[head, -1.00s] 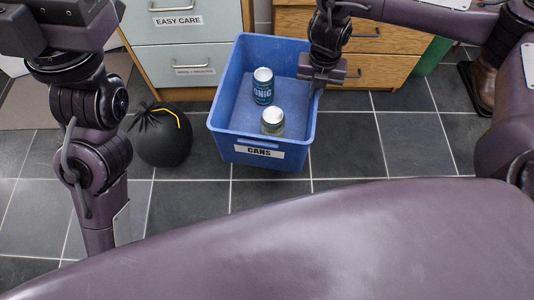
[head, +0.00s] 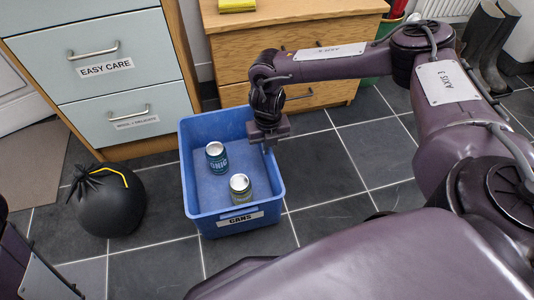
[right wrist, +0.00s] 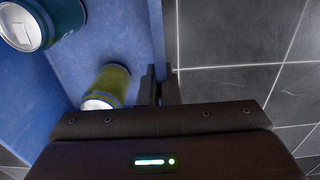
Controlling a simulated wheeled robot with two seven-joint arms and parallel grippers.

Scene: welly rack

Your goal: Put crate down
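The blue crate (head: 238,224), with a CANS label on its front, appears upright on or just above the tiled floor; any gap beneath it is hard to tell. A teal can (head: 217,158) and a yellow-green can (head: 240,188) are inside it. Both the teal can (right wrist: 42,22) and the yellow-green can (right wrist: 106,86) also show in the right wrist view. My right gripper (head: 269,142) is at the crate's right wall. In the right wrist view its fingers (right wrist: 161,88) straddle that wall and look closed on it. My left gripper is out of view.
A tied black bag (head: 108,203) is on the floor left of the crate. The grey-drawer cabinet (head: 95,65) and the wooden drawers (head: 300,92) stand behind. Dark boots (head: 488,45) are at the far right. Tiles right of the crate are clear.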

